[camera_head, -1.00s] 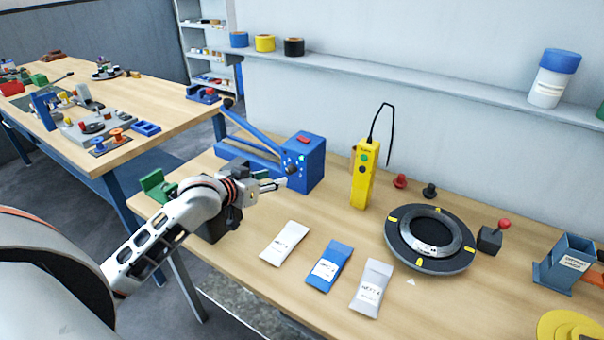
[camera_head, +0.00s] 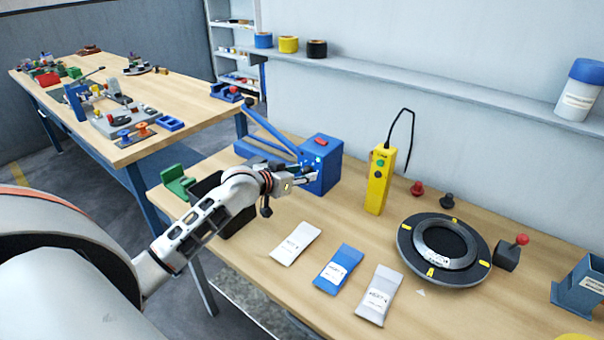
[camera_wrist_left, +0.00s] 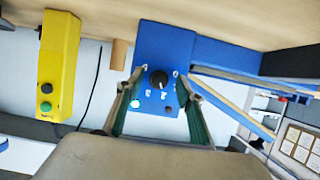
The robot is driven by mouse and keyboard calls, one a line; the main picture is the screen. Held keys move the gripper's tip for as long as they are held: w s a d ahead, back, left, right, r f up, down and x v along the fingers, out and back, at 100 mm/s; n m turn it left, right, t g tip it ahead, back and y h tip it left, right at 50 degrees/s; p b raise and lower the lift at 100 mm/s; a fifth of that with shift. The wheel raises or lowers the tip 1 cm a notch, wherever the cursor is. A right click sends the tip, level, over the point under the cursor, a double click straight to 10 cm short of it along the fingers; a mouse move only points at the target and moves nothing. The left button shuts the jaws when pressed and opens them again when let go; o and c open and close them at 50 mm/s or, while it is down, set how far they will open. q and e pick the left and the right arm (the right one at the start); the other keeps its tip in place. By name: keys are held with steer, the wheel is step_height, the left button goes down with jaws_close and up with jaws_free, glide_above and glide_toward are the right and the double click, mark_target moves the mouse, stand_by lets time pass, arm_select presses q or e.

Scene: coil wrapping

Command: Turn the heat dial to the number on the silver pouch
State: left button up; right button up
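The heat dial (camera_wrist_left: 158,79) is a black knob on the front face of the blue sealer box (camera_head: 326,165). My left gripper (camera_head: 312,175) is at that face. In the left wrist view its two fingers are spread apart, one on each side of the dial, with gaps between them and the knob. Small marks around the dial are too blurred to read. The silver pouch (camera_head: 379,295) lies flat on the bench at the right end of a row of pouches. Its label print is too small to read. My right gripper is not in view.
A blue pouch (camera_head: 338,269) and a white pouch (camera_head: 296,243) lie left of the silver one. A yellow controller (camera_head: 377,182) stands right of the sealer. A dark ring fixture (camera_head: 410,258) sits farther right. A green block (camera_head: 174,182) is near my left arm.

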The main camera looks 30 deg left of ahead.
arm_select(q)
steer(key=shift+w, duration=0.1)
jaws_close()
steer(key=shift+d, duration=0.1)
